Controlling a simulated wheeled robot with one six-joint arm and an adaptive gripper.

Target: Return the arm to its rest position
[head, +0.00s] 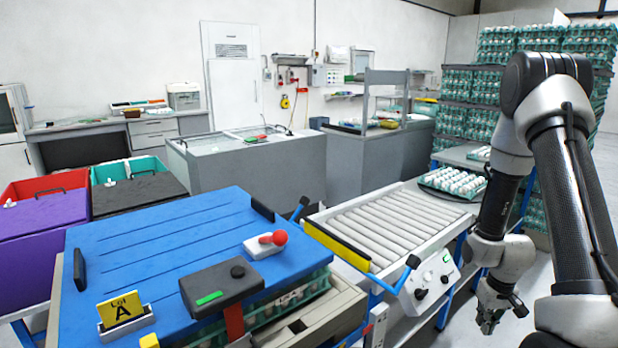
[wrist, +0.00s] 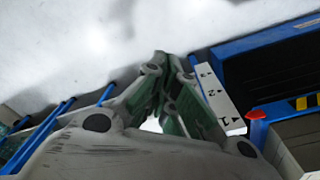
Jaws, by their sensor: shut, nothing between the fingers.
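My arm (head: 575,200) stands at the right of the head view, folded with its elbow up and the forearm hanging down. My gripper (head: 486,328) points downward at the lower right, beside the roller conveyor and clear of it. In the wrist view my gripper (wrist: 160,62) has its fingers together at the tips, with nothing held. Below it is pale floor and part of the blue-framed machinery. The gripper touches nothing that I can see.
The roller conveyor (head: 385,230) and its control box (head: 430,284) stand just left of my gripper. An egg tray (head: 427,187) lies at the conveyor's far end. Stacked egg trays (head: 470,85) stand behind my arm.

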